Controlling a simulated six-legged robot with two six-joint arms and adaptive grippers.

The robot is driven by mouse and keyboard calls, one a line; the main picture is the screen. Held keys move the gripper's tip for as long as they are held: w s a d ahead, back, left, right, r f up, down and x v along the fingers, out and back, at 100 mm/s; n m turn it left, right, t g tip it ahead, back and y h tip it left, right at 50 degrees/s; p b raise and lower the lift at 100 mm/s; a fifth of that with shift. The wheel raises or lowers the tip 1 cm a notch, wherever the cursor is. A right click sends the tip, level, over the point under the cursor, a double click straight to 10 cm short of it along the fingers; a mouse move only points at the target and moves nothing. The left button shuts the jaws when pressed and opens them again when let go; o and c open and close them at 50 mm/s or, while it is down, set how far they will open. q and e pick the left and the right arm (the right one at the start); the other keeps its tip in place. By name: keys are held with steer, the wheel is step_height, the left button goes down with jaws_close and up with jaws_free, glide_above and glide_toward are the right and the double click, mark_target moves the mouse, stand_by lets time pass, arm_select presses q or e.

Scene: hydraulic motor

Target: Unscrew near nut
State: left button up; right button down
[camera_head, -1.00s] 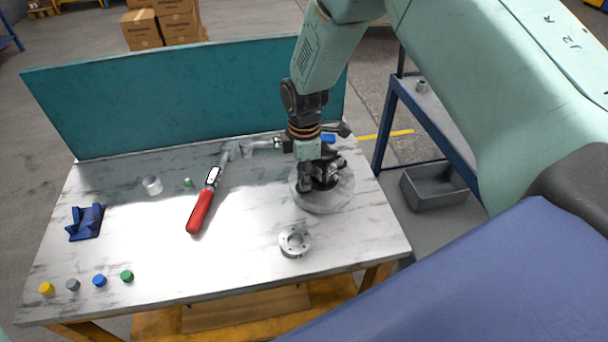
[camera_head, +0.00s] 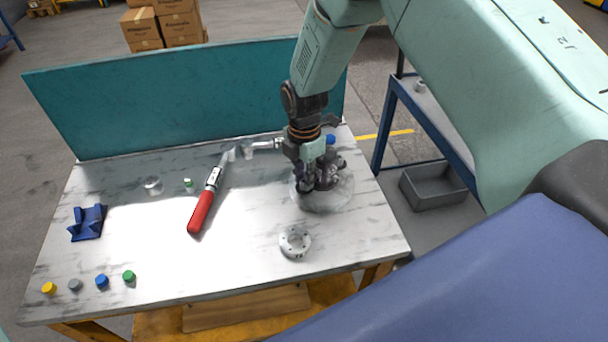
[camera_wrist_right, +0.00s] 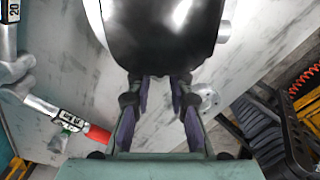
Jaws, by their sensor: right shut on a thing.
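The hydraulic motor is a dark body on a round pale base (camera_head: 328,198) at the right of the table. It fills the top middle of the right wrist view as a glossy black shape (camera_wrist_right: 165,35). My right gripper (camera_head: 308,186) points down at the motor's near left side. In the right wrist view its fingers (camera_wrist_right: 160,85) reach to the black body's edge and are shut on a part there. The near nut itself is hidden by the fingers and the motor. My left gripper is out of view.
A torque wrench with a red handle (camera_head: 200,212) lies left of the motor. A grey flange (camera_head: 295,242) lies in front. A blue holder (camera_head: 88,222) and several coloured caps (camera_head: 101,282) are at the left. The table's middle front is clear.

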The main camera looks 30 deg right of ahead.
steer(key=shift+s+f, duration=0.1)
steer(key=shift+s, duration=0.1)
steer(key=n, duration=0.5)
steer(key=shift+s, duration=0.1)
steer(key=c, duration=1.4)
jaws_free()
steer(key=shift+c, duration=0.2)
steer(key=shift+w, duration=0.25)
